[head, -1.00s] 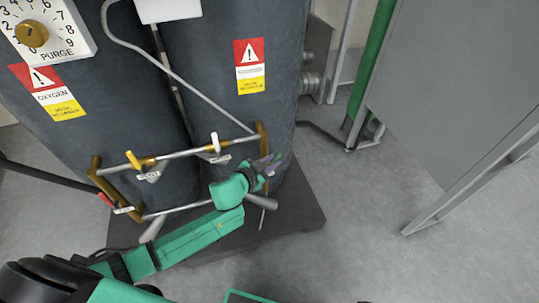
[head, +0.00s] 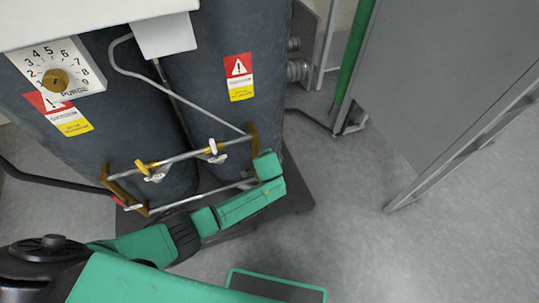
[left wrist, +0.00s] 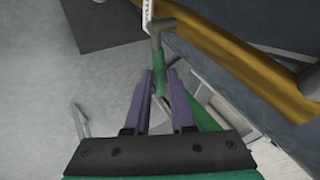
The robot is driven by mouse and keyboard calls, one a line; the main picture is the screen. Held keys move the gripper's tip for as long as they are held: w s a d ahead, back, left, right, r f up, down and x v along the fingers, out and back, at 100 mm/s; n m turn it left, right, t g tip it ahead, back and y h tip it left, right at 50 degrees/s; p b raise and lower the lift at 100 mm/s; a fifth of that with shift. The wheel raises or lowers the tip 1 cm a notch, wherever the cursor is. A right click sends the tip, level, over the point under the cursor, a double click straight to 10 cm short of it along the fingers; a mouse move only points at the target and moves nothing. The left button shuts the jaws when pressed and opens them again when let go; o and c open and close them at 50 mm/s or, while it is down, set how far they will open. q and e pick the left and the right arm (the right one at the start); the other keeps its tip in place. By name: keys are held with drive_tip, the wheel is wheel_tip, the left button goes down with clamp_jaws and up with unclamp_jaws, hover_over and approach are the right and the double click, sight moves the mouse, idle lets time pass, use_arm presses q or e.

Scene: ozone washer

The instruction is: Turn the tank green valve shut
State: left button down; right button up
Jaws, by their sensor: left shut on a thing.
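The green valve handle (left wrist: 158,66) shows in the left wrist view, hanging from a grey stem below a brass pipe (left wrist: 225,50). The purple fingers of my left gripper (left wrist: 159,76) are shut on it, one on each side. In the head view, my green left arm reaches from the lower left to the right end of the tank piping, where the wrist hides the fingers and the green handle. The two dark tanks (head: 222,75) stand behind. My right gripper is in neither view.
A yellow-handled valve (head: 146,167), a white-handled valve (head: 213,148) and a red-handled valve (head: 120,201) sit on the same piping. A grey cabinet (head: 440,90) stands at the right. The floor (head: 370,240) between is clear.

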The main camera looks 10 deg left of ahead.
use_arm(q)
drive_tip(key=shift+w+d+f+m+g+y+b, duration=0.15)
drive_tip(key=shift+d+f+m+g+y+b, duration=0.15)
drive_tip(key=shift+f+g+y+b, duration=0.35)
drive_tip(key=shift+w+d+f+m+g+y+b, duration=0.15)
drive_tip(key=shift+f+m+g+y+b, duration=0.25)
drive_tip(key=shift+y+b, duration=0.5)
drive_tip(key=c, duration=1)
unclamp_jaws()
drive_tip(key=shift+c, duration=0.2)
drive_tip(key=shift+d+r, duration=0.1)
